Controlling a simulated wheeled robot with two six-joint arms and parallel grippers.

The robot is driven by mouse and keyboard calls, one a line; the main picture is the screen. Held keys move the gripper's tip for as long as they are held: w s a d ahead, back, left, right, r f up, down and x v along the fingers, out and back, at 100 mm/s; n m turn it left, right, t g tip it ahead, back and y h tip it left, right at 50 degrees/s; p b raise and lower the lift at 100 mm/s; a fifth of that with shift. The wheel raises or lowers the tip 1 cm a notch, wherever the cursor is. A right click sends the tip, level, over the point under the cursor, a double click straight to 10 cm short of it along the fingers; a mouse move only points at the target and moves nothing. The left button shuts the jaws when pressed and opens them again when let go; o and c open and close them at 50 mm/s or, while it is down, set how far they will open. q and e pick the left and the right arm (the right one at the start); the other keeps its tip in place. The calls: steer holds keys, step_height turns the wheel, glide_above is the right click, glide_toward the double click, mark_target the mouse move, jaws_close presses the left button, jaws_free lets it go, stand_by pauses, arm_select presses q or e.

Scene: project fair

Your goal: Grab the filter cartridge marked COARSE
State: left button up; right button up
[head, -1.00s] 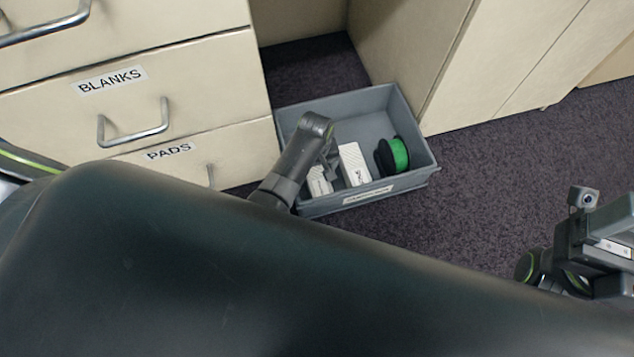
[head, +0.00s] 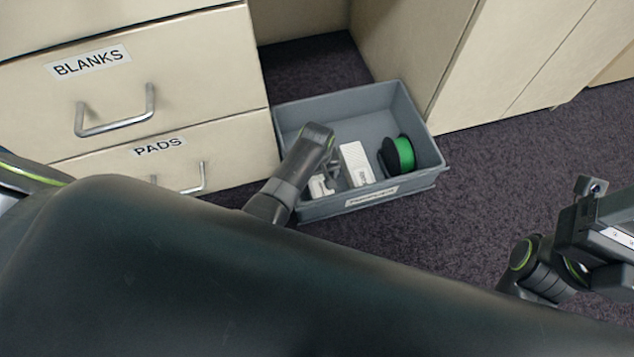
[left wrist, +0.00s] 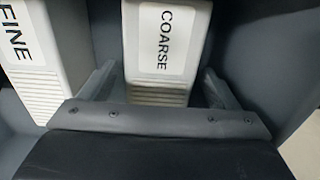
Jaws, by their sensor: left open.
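The filter cartridge marked COARSE (left wrist: 165,45) is a white block with a ribbed end and a white label, standing between my left fingers in the left wrist view. My left gripper (left wrist: 158,88) is open, one finger on each side of it, and I see no clear grip contact. In the head view my left gripper (head: 328,172) reaches down into a grey bin (head: 375,120) over the left white cartridge (head: 319,187), which it partly hides. A second white cartridge, marked FINE (left wrist: 30,60), stands beside it; it also shows in the head view (head: 356,165).
A green and black spool (head: 400,154) lies at the bin's right. A cream drawer unit (head: 215,75) marked BLANKS and PADS stands left of the bin, and a cream cabinet (head: 480,75) behind right. Dark carpet (head: 510,170) is clear to the right. My right arm (head: 540,270) shows at the right edge.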

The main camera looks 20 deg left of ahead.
arm_select(q)
steer(key=c, duration=1.1)
steer(key=shift+r, duration=0.1)
steer(key=shift+c, duration=0.2)
steer(key=shift+r, duration=0.15)
